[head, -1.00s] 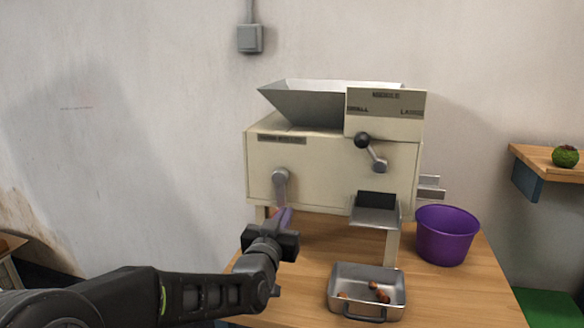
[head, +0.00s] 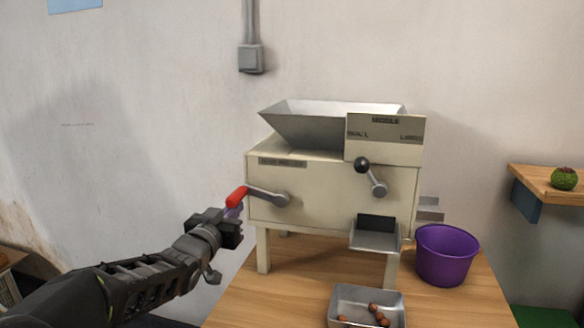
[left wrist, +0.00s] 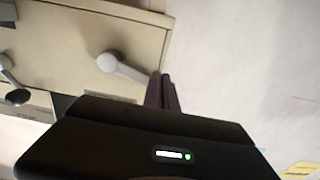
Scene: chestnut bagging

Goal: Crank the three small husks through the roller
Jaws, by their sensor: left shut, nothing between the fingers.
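The cream roller machine (head: 320,185) stands on the wooden table, with a metal hopper (head: 310,125) on top; the hopper's inside is hidden and I see no husks. Its crank (head: 268,194) points left, ending in a red handle (head: 237,196). My left gripper (head: 234,211) is shut with nothing held, its fingers against or just behind the red handle; I cannot tell if they touch. The left wrist view shows the closed fingers (left wrist: 162,92) beside the crank arm (left wrist: 122,69); the red handle is hidden there. My right gripper is out of view.
A black-knobbed lever (head: 362,166) tilts toward the "SMALL" side of the label. A metal tray (head: 340,294) holding several brown chestnuts (head: 378,311) sits below the chute (head: 375,236). A purple bucket (head: 446,258) stands at right. A shelf (head: 550,181) with a green ball is farther right.

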